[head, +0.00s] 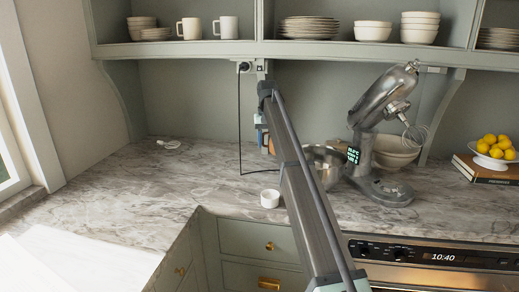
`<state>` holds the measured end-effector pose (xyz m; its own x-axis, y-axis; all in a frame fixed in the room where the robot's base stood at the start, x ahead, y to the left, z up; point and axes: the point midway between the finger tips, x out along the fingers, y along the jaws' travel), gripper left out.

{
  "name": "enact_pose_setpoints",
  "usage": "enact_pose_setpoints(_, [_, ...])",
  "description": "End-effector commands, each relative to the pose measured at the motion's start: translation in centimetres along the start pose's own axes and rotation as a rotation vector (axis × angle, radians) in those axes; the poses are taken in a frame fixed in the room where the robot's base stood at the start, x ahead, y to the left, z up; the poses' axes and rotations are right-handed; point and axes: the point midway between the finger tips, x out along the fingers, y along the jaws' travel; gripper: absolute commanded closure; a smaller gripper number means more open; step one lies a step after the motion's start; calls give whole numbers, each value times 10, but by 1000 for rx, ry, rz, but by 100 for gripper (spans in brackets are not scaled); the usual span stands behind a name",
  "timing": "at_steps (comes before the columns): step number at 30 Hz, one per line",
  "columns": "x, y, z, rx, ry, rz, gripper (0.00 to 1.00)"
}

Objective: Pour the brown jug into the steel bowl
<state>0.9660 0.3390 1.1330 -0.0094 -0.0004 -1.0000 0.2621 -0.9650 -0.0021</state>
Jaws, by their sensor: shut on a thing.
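My gripper (265,139) hangs at the far end of my arm, above the counter and left of the bowl. It is shut on a small brown thing, which I take to be the brown jug (271,147). My arm hides most of the jug, so its tilt and contents cannot be told. The jug appears apart from the bowl.
A small white cup (269,198) sits near the counter's front edge. A shelf (240,48) with dishes overhangs the back. The counter's left side is mostly clear.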

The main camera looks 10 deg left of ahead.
Motion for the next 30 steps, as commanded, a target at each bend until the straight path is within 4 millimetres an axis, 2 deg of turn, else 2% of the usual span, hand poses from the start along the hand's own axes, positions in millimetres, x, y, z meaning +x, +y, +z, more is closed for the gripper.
enact_pose_setpoints(3, [-13, 24, -4, 116, 9, -1, 100])
enact_pose_setpoints(10, [-23, 51, -5, 246, 11, -3, 100])
enact_pose_setpoints(17, [-26, 54, -5, 268, 18, -56, 100])
enact_pose_setpoints(30, [-41, 48, -6, 263, 57, -353, 100])
